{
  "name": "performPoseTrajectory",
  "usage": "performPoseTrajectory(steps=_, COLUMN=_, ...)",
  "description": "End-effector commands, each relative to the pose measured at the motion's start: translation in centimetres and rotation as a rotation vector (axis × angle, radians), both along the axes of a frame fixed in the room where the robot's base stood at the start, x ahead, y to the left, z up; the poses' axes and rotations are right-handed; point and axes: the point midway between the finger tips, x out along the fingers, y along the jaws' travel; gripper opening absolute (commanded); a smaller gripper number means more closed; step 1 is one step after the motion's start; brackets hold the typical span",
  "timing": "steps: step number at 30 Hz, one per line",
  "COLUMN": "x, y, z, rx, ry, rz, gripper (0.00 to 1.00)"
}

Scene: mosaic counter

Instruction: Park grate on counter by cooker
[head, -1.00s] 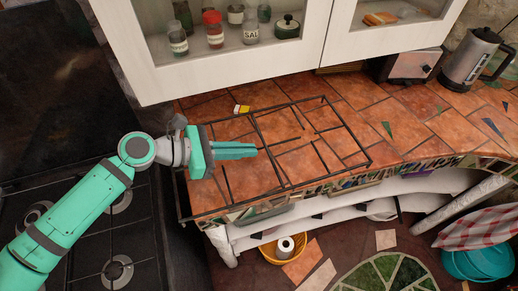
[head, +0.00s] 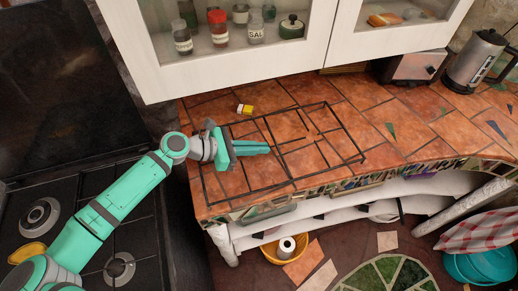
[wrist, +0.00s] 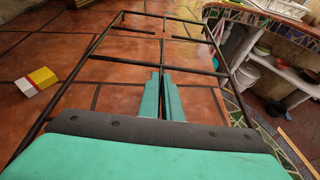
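The grate (head: 345,131) is a dark, thin-barred rectangle lying flat over the orange tiled counter (head: 405,110), just right of the cooker (head: 70,200). In the wrist view the grate (wrist: 120,59) spreads around and ahead of the fingers. My gripper (head: 268,147) reaches in from the left over the grate's middle. In the wrist view my gripper (wrist: 160,73) has its fingers close together, seemingly on a bar of the grate that they hide. I cannot tell whether every part of the grate touches the tiles.
A small yellow and white block (head: 245,108) sits just behind the grate; it also shows in the wrist view (wrist: 37,81). A toaster (head: 415,66) and a kettle (head: 475,58) stand at the back right. Wall cabinets (head: 240,62) overhang the back. The counter's right side is clear.

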Motion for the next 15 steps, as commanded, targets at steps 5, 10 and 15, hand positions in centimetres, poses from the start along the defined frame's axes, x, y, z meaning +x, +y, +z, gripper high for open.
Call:
performPoseTrajectory(steps=5, x=0.00, y=-0.02, z=-0.80, rx=-0.003, ry=-0.001, rz=0.001, gripper=0.00)
performPoseTrajectory(steps=10, x=0.00, y=0.01, z=-0.78, rx=-0.003, ry=-0.001, rz=0.001, gripper=0.00)
performPoseTrajectory(steps=15, x=-0.03, y=0.03, z=-1.15, rx=-0.001, ry=-0.001, rz=0.001, gripper=0.12)
